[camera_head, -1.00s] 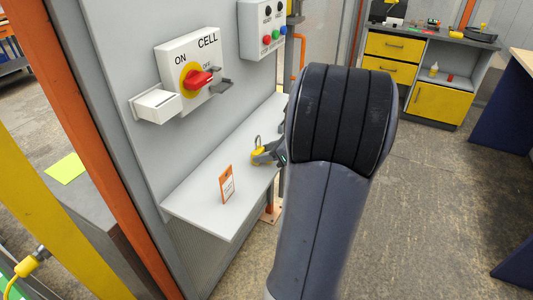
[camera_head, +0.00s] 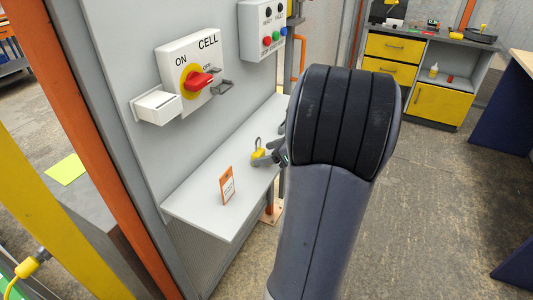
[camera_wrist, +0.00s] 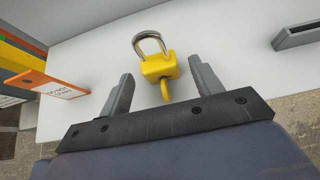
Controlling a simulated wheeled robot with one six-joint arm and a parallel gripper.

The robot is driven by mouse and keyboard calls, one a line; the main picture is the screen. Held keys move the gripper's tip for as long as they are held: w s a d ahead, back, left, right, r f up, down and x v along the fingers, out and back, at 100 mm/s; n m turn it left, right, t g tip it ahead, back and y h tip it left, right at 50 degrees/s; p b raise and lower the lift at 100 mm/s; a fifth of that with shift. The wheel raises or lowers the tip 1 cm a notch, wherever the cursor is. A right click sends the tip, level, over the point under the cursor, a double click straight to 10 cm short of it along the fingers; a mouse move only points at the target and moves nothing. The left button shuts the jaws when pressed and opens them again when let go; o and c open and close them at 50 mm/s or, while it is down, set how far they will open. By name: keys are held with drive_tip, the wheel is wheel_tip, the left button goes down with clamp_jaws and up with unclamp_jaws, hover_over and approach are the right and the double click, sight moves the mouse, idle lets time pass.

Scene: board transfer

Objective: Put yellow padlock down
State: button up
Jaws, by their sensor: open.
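The yellow padlock (camera_wrist: 160,67) with a grey metal shackle is on the white shelf (camera_wrist: 95,45), between and just beyond my open fingers in the wrist view. A yellow key-like tab points from it toward my gripper (camera_wrist: 162,85). A gap shows on both sides of the padlock, so the fingers do not hold it. In the head view the padlock (camera_head: 258,154) is near the middle of the shelf (camera_head: 200,205), and my gripper (camera_head: 268,158) is beside it, partly hidden by my arm.
An orange and white tag (camera_head: 227,185) stands on the shelf left of the padlock. Above is a panel with a red switch (camera_head: 199,80), a grey hasp (camera_head: 220,90) and a white box (camera_head: 157,107). A button box (camera_head: 264,28) hangs further right.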

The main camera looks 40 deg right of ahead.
drive_tip(key=p+v, duration=0.1)
drive_tip(key=v, duration=1)
drive_tip(key=shift+r, duration=0.15)
drive_tip(key=b+x, duration=0.1)
drive_tip(key=x, duration=1)
drive_tip(key=shift+w+a+f, duration=0.15)
drive_tip(key=shift+w+f, duration=0.05)
drive_tip(key=shift+f, duration=0.2)
drive_tip(key=shift+w+r, duration=0.2)
drive_tip(key=shift+r, duration=0.1)
drive_tip(key=shift+s+r, duration=0.1)
drive_tip(key=shift+r, duration=1.4)
